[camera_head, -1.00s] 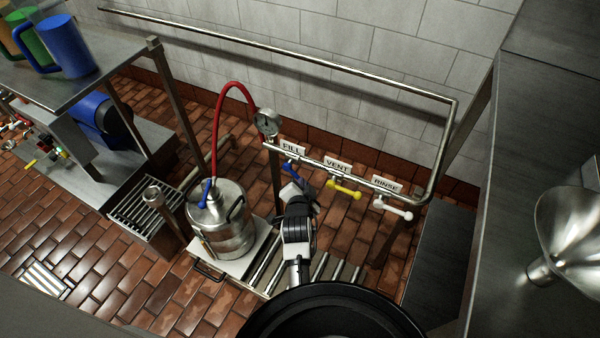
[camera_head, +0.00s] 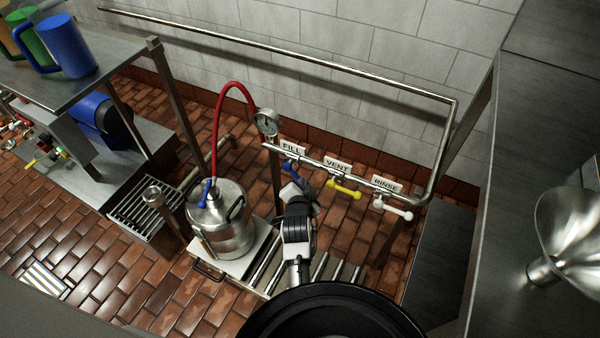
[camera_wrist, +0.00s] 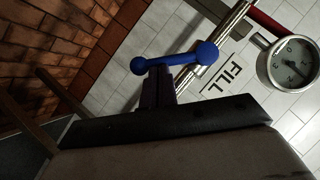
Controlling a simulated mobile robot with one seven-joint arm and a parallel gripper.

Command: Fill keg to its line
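The steel keg (camera_head: 220,224) stands upright on a pale plate at the end of a roller track. A red hose (camera_head: 216,130) arches from the pipe to the blue-handled coupler (camera_head: 206,192) on its top. The keg's fill line cannot be made out. The blue FILL lever (camera_head: 291,169) hangs from the pipe below its label; it also shows in the wrist view (camera_wrist: 175,60), lying across the picture. My gripper (camera_head: 291,188) is at this lever; its dark finger (camera_wrist: 157,88) appears right against or behind it. Whether the fingers are closed on it is hidden.
The yellow VENT lever (camera_head: 344,189) and white RINSE lever (camera_head: 394,209) hang to the right on the same pipe. A round gauge (camera_head: 267,123) sits at the pipe's left end. A steel counter with a funnel (camera_head: 572,235) is at right; a shelf with mugs (camera_head: 62,45) is upper left.

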